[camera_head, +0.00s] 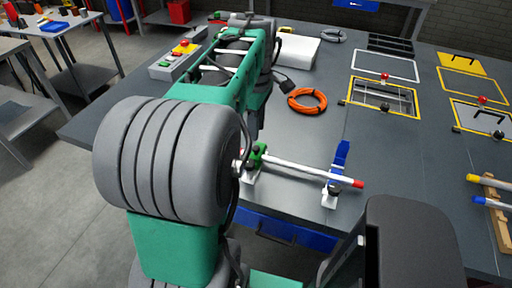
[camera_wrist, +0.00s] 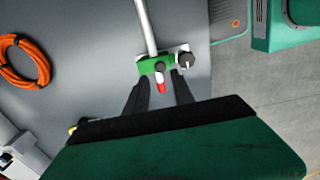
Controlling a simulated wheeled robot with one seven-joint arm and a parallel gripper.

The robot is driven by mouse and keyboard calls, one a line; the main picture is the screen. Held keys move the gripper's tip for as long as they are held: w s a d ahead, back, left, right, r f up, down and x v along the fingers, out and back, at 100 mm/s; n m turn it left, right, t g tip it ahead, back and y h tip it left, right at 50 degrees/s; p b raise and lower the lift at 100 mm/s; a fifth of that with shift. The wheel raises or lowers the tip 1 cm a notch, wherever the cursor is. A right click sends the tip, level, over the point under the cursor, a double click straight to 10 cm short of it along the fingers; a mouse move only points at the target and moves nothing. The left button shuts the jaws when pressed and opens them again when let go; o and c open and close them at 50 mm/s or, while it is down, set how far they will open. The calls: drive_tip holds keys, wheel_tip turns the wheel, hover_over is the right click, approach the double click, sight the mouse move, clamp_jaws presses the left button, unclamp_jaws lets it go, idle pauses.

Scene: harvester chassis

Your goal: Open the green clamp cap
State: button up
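The green clamp cap (camera_head: 257,153) lies across the left end of a silver rod (camera_head: 300,169) in the head view. In the wrist view the green cap (camera_wrist: 154,65) sits across the rod (camera_wrist: 147,30), with a dark round knob (camera_wrist: 186,60) at its right side. The rod's red tip (camera_wrist: 161,86) sticks out below it. My gripper (camera_wrist: 157,82) is open, its two dark fingers apart on either side of the red tip, close to the cap. Nothing shows between the fingers except the tip's area; the height gap cannot be told. My arm hides the gripper in the head view.
A blue clamp cap (camera_head: 341,157) stands raised near the rod's right end, above a white block (camera_head: 330,196). A coiled orange cable (camera_head: 307,101) lies behind the rod. Yellow-framed trays (camera_head: 383,97) are at right. The grey tabletop (camera_head: 325,130) between is clear.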

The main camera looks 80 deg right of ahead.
sight(256, 147)
wheel_tip(256, 147, down, 6)
drive_tip(key=shift+f, duration=0.25)
drive_tip(key=shift+c, duration=0.2)
clamp_jaws()
idle(1.1)
